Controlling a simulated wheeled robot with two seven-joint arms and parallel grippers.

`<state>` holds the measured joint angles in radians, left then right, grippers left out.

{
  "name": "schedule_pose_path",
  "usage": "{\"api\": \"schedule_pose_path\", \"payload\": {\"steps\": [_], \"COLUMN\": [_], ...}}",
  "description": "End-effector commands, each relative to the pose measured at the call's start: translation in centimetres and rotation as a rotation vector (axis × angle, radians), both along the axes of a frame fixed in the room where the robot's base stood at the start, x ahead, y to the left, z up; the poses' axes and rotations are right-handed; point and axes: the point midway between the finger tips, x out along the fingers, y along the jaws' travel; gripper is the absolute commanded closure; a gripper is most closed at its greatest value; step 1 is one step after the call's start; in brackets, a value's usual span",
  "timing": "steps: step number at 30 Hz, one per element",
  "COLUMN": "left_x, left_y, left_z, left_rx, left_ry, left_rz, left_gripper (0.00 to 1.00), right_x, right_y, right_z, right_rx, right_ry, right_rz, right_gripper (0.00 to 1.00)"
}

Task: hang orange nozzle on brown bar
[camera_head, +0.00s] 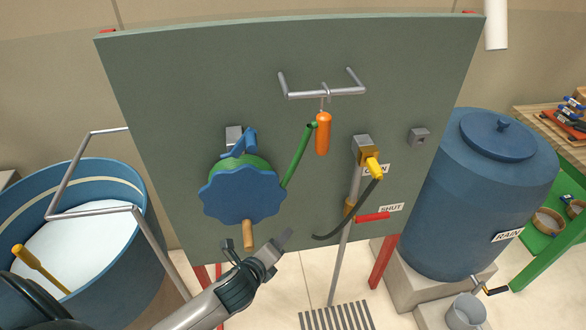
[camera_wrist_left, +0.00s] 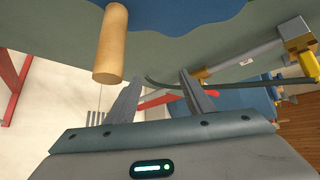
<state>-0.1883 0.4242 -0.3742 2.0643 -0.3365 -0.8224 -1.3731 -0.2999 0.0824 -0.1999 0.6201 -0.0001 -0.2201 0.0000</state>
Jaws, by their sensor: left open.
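An orange nozzle (camera_head: 323,134) hangs upright by a hook from a grey metal bar (camera_head: 330,93) on the upper part of the green board. The end of a green hose (camera_head: 298,155) is close beside its left side. The only brownish bar I see near the gripper is a tan wooden peg (camera_head: 248,235) below the blue scalloped wheel; it also shows in the left wrist view (camera_wrist_left: 112,45). My left gripper (camera_head: 259,243) is open and empty, low before the board, just right of the peg and well below the nozzle. My right gripper is out of view.
The blue scalloped wheel (camera_head: 242,194) stands out from the green board (camera_head: 215,80). A yellow tap (camera_head: 373,167), dark hose (camera_head: 350,217) and red lever (camera_head: 372,217) are right of it. A blue tub (camera_head: 147,217) stands left, a blue rain barrel (camera_head: 475,210) right.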

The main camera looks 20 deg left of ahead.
Motion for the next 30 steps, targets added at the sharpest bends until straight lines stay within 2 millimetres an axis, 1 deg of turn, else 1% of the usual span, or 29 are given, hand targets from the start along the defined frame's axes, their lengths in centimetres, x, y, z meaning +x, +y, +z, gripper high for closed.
{"api": "schedule_pose_path", "payload": {"steps": [1, 7, 11, 12, 14, 15, 17, 20, 21, 23, 24, 27, 30], "left_x": [0.1, 0.5, 0.8, 0.9, 1.0, 1.1, 1.2, 1.1, 1.1, 0.8, 0.6, -0.2, -0.9], "left_y": [-0.1, -0.5, -0.8, -0.9, -1.1, -1.3, -1.5, -2.0, -2.3, -2.7, -3.0, -3.6, -4.1], "left_z": [0.9, 3.9, 6.2, 7.2, 8.5, 9.7, 11.3, 14.6, 16.2, 18.8, 20.6, 24.8, 27.4], "left_rx": [0.012, 0.097, 0.170, 0.199, 0.241, 0.275, 0.328, 0.435, 0.486, 0.573, 0.632, 0.782, 0.887], "left_ry": [-0.011, -0.061, -0.102, -0.119, -0.142, -0.162, -0.192, -0.251, -0.282, -0.329, -0.363, -0.443, -0.496], "left_rz": [-0.009, -0.066, -0.110, -0.126, -0.150, -0.168, -0.194, -0.245, -0.267, -0.301, -0.322, -0.365, -0.390], "left_gripper": [0.52, 0.52, 0.52, 0.52, 0.52, 0.52, 0.52, 0.52, 0.52, 0.52, 0.52, 0.52, 0.52], "right_x": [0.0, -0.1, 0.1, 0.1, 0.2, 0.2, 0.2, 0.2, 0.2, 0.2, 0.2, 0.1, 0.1], "right_y": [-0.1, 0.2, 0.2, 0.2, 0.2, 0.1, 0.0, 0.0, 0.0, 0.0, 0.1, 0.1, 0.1], "right_z": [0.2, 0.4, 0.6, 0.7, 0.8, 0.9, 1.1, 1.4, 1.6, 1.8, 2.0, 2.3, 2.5], "right_rx": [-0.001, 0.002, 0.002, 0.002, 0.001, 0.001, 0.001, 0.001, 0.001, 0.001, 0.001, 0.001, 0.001], "right_ry": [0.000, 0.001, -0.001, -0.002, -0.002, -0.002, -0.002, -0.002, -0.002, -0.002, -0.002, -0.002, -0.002], "right_rz": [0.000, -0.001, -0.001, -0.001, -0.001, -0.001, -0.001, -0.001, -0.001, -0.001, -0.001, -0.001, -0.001], "right_gripper": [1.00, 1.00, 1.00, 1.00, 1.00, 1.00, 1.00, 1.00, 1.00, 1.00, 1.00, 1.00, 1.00]}}
